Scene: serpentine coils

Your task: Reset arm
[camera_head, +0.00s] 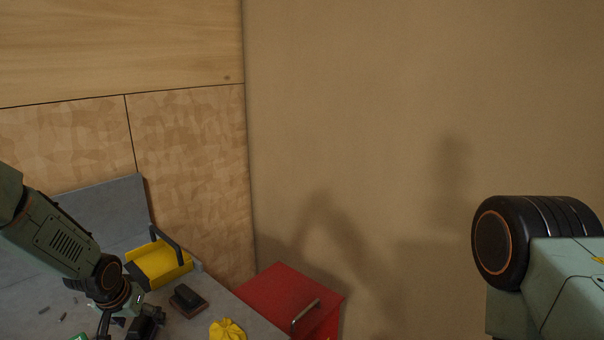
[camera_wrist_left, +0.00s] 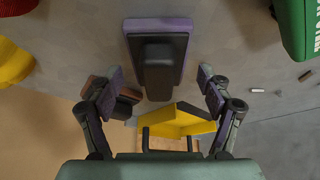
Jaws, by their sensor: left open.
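My left arm comes in from the left in the head view, and its gripper (camera_head: 128,322) hangs low over the grey table (camera_head: 25,300), partly cut off by the bottom edge. In the left wrist view the left gripper (camera_wrist_left: 160,88) is open, its two fingers spread apart with nothing held. A black block with a purple base (camera_wrist_left: 158,62) lies beyond and between the fingertips, apart from them. Only a part of my right arm shows at the right of the head view; its gripper is not visible.
A yellow bin (camera_head: 160,264) with a dark handle stands at the table's back. A black-and-brown block (camera_head: 187,299) and a crumpled-looking yellow object (camera_head: 228,331) lie nearby. A red cabinet (camera_head: 285,295) stands against the wall. A green object (camera_wrist_left: 292,28) lies right in the wrist view.

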